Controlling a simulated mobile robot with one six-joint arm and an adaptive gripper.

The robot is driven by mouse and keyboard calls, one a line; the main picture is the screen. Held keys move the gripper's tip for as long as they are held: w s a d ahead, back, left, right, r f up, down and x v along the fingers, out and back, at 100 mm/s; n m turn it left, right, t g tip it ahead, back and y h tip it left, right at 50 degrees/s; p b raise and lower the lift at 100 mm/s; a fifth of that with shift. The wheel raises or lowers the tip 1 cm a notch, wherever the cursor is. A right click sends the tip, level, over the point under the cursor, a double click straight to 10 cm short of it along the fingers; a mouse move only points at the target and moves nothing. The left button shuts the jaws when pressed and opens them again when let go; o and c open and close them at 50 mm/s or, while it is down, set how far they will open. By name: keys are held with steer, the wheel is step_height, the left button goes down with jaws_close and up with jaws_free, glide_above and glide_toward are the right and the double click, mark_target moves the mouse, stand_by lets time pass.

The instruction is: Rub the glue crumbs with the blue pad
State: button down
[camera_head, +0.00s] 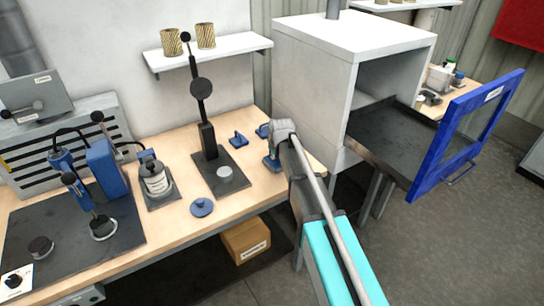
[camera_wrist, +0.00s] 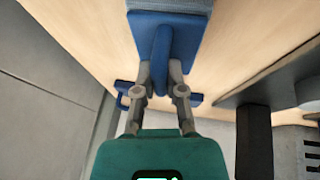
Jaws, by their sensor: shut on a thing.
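My gripper (camera_wrist: 161,74) is shut on the upright handle of a blue pad (camera_wrist: 184,32), one finger on each side. The pad has a flat blue plate with a grey-blue edge and is over the wooden bench top; I cannot tell whether it touches the wood. In the head view the pad (camera_head: 271,163) shows at the bench's right end, partly hidden by my arm. No glue crumbs can be made out in either view.
A white cabinet (camera_head: 315,90) with an open blue door (camera_head: 425,165) stands at the right.

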steer(key=shift+w+d, duration=0.15)
steer(key=shift+d, duration=0.1)
steer(key=shift+w+d, duration=0.5)
steer(key=shift+d, duration=0.25)
steer(key=shift+w+d, duration=0.5)
steer(key=shift+d, duration=0.2)
steer(key=shift+w+d, duration=0.5)
steer(key=shift+d, duration=0.3)
steer(key=shift+w+d, duration=0.45)
steer(key=shift+d, duration=0.35)
steer(key=shift+a, duration=0.1)
steer(key=shift+s+a, duration=0.5)
steer(key=shift+a, duration=0.3)
steer(key=shift+s+a, duration=0.5)
steer(key=shift+a, duration=0.25)
